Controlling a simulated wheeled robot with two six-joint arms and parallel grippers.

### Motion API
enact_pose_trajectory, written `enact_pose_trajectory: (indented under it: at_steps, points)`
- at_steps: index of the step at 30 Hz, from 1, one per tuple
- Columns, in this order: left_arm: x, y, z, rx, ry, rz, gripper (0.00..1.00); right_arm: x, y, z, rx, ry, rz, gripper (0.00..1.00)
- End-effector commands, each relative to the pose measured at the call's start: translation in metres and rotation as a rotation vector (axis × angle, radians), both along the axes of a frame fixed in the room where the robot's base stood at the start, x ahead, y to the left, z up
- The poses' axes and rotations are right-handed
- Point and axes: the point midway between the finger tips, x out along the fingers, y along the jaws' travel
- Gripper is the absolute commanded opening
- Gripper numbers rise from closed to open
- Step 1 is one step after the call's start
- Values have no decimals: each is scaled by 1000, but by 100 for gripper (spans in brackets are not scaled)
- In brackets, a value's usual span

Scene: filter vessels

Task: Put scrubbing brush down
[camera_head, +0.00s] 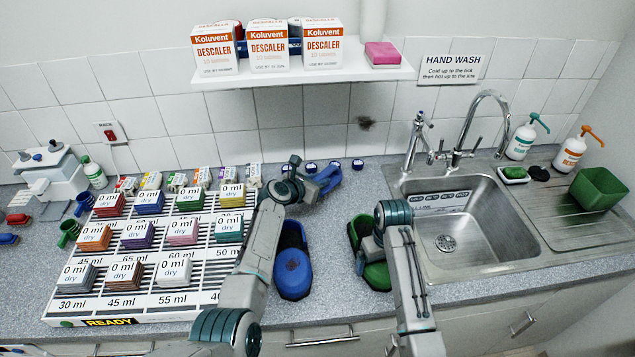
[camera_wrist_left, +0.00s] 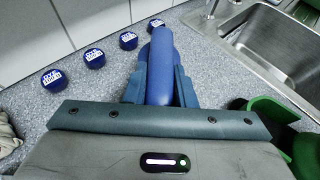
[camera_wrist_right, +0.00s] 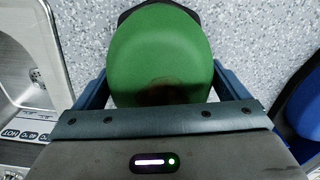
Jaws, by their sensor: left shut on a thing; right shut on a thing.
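My left gripper (camera_head: 318,184) is shut on a blue scrubbing brush (camera_head: 329,176) near the back of the counter. In the left wrist view the brush (camera_wrist_left: 159,70) points away between the fingers; I cannot tell whether it touches the counter.
Several blue-labelled round tubs (camera_head: 335,164) line the wall behind the brush. A white rack (camera_head: 80,305) of coloured blocks fills the left. The sink (camera_head: 452,240) is at the right, with a green box (camera_head: 598,188) on its drainer. A shelf (camera_head: 300,75) hangs above.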

Motion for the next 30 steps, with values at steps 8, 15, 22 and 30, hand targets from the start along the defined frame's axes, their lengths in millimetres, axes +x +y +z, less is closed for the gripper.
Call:
enact_pose_trajectory:
  at_steps: [8,15,22,30]
  points:
    - [1,-1,-32,-2,0,-1,0,0,0,0,0,-1,0,80]
    - [1,0,-46,0,-2,1,0,0,0,0,0,-1,0,80]
    - [0,0,-47,-1,-2,1,0,0,0,0,0,-1,0,80]
    - [0,0,-49,-1,-1,0,45,0,0,0,0,-1,0,80]
